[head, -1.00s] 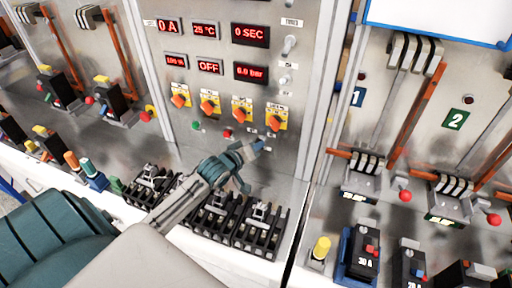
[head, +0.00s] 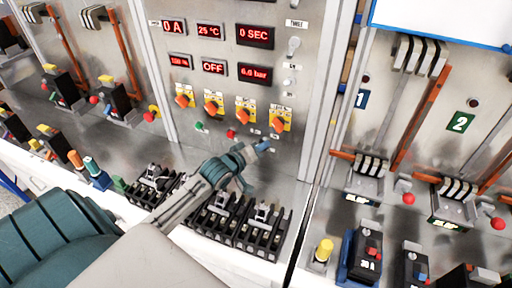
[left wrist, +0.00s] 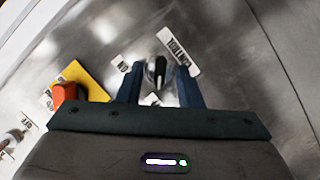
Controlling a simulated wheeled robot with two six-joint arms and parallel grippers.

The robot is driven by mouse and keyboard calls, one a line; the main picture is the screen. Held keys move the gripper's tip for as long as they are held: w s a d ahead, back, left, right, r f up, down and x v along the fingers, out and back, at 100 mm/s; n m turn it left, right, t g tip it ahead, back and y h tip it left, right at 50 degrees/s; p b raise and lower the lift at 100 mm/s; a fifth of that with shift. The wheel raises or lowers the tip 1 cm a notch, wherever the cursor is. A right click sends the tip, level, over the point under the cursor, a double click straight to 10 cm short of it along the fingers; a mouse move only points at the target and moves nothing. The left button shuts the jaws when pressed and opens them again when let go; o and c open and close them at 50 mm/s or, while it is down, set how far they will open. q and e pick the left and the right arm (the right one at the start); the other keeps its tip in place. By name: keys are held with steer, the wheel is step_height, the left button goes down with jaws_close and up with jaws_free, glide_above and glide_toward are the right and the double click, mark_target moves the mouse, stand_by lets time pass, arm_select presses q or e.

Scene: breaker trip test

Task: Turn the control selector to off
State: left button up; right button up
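My left gripper (head: 258,150) is in front of the lower part of the steel control panel, below the row of orange knobs. In the left wrist view my left gripper (left wrist: 159,88) is open, with its two blue fingers apart. A small dark and silver selector knob (left wrist: 157,72) shows between the fingertips, with a pale pointer line on it. I cannot tell whether the fingers touch it. White labels sit around it, too blurred to read surely. In the head view the gripper seems to hide this knob. My right gripper is in neither view.
Several orange knobs on yellow plates (head: 245,115) sit just above, one (left wrist: 68,93) left of the fingers in the wrist view. A green button (head: 199,127) and red button (head: 231,134) are close by. Black breakers (head: 262,226) stand below my arm. Red displays, including OFF (head: 213,67), are above.

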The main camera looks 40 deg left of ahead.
arm_select(q)
steer(key=b+v, duration=0.1)
steer(key=v, duration=0.9)
steer(key=shift+s+b, duration=0.3)
steer(key=shift+r, duration=0.1)
